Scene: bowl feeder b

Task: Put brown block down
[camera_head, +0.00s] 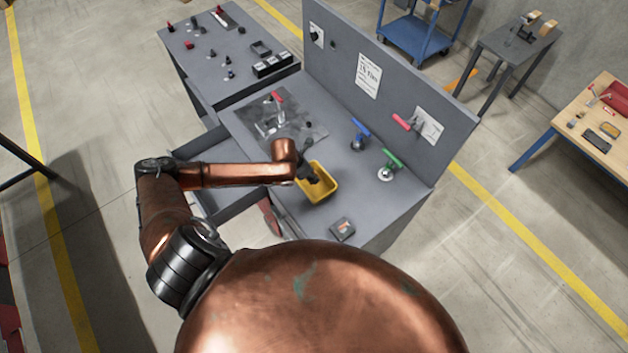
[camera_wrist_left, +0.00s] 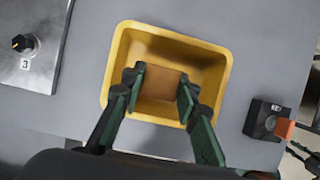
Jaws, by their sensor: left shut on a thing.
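The brown block (camera_wrist_left: 161,82) shows in the left wrist view between the fingers of my left gripper (camera_wrist_left: 160,88). The gripper is shut on it. Block and fingertips are over or inside the yellow bin (camera_wrist_left: 216,62); I cannot tell whether the block touches the bin floor. In the head view my left gripper (camera_head: 312,178) reaches over the left part of the yellow bin (camera_head: 328,192), and the block is hidden there. My right gripper is in neither view.
A small dark box with an orange lever (camera_head: 342,229) sits near the bench's front edge, right of the bin in the wrist view (camera_wrist_left: 266,120). A metal plate (camera_head: 275,118) with a red-handled part lies behind. Blue (camera_head: 360,132) and green (camera_head: 389,164) handled parts stand right of the bin.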

